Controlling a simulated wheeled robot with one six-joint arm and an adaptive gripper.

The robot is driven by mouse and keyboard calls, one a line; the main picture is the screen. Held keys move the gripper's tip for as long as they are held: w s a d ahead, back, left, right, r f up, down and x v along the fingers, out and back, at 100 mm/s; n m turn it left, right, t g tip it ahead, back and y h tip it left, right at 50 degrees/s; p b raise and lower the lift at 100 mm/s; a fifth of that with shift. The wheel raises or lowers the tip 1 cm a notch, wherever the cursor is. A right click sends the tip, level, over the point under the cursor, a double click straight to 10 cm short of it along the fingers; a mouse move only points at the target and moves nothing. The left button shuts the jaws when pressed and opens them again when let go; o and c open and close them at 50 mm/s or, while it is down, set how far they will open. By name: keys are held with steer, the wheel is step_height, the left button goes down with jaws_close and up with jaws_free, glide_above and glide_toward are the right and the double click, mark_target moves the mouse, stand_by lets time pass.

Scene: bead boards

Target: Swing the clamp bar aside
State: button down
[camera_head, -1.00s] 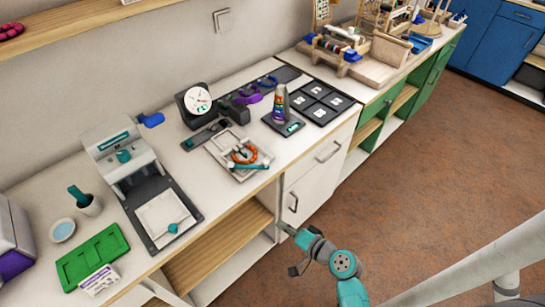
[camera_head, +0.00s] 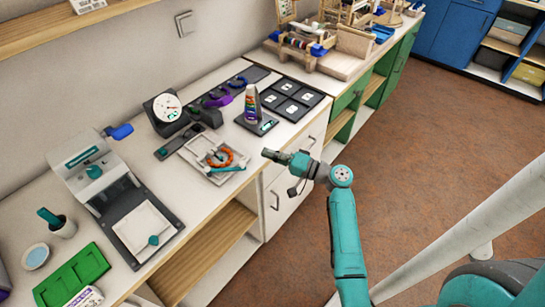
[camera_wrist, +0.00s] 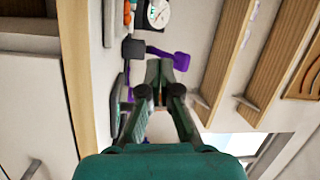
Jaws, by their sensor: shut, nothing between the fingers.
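The bead board is a pale tray (camera_head: 197,157) on the counter, with a ring of orange beads (camera_head: 228,155) on it. A teal bar (camera_head: 228,169) lies along its front edge; I take it for the clamp bar. My gripper (camera_head: 268,154) is shut and empty, in the air to the right of the board and apart from it. In the wrist view the closed fingers (camera_wrist: 161,70) point toward the counter and wall. Orange beads (camera_wrist: 128,12) show at the top there, and the fingers hide part of the counter.
A round dial device (camera_head: 165,108) stands behind the board. A cone with coloured rings (camera_head: 251,104) and a dark tray of squares (camera_head: 293,100) are to its right. A press-like device (camera_head: 85,160) is at the left.

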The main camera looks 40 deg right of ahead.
steer(key=x, duration=0.6)
steer(key=shift+w+a, duration=0.1)
steer(key=shift+s+a+f, duration=0.25)
steer(key=shift+s+a, duration=0.25)
steer(key=shift+a, duration=0.25)
steer(key=shift+s+a+f, duration=0.2)
steer(key=shift+s+a, duration=0.45)
steer(key=shift+a, duration=0.1)
steer(key=shift+s+a, duration=0.1)
steer(key=shift+s, duration=0.05)
steer(key=s+a+m+t+h, duration=0.1)
steer(key=s+a+m+h, duration=0.3)
steer(key=a+h, duration=0.3)
steer(key=shift+s+a+m, duration=0.3)
steer(key=shift+s+a, duration=0.4)
steer(key=shift+s, duration=0.05)
